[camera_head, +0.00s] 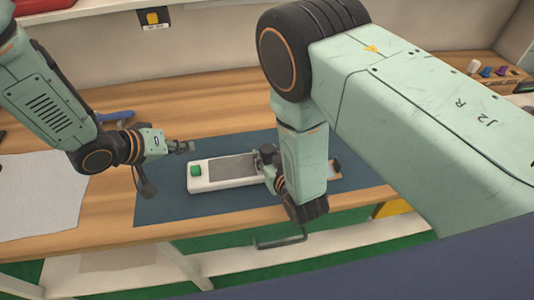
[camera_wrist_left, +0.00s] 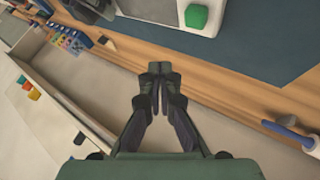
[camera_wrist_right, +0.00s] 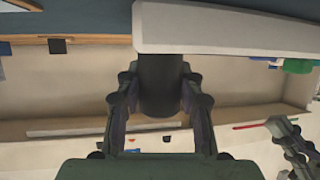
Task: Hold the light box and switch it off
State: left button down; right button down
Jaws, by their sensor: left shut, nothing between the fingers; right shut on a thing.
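The light box (camera_head: 221,183) is a long white box with a grey panel, lying on the blue mat (camera_head: 160,208). My right gripper (camera_head: 266,157) is shut on the box's dark cylindrical handle (camera_wrist_right: 160,85), partly hidden by my right arm in the head view. My left gripper (camera_head: 187,147) is shut and empty, behind the button and apart from it. Whether the box is lit I cannot tell.
The mat lies on a wooden table (camera_head: 100,240). A pale cloth (camera_head: 40,195) lies at the left, and a blue-handled tool (camera_head: 115,116) lies behind my left gripper. Small coloured items (camera_head: 487,71) stand at the far right. The mat left of the box is clear.

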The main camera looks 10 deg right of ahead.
pick_arm(q)
jog(key=shift+r, duration=0.1)
pick_arm(e)
jog(key=c, duration=0.8)
grip_release()
jog(key=shift+o, duration=0.2)
jog(key=shift+s, duration=0.1)
jog(key=shift+s+r, duration=0.15)
jog(key=shift+s, duration=0.15)
jog(key=s+d, duration=0.1)
jog(key=s, duration=0.7)
jog(key=s+d, duration=0.1)
jog(key=s, duration=0.3)
jog(key=shift+d, duration=0.3)
pick_arm(q)
jog(key=shift+s+a, duration=0.1)
pick_arm(e)
jog(key=shift+s+a, duration=0.1)
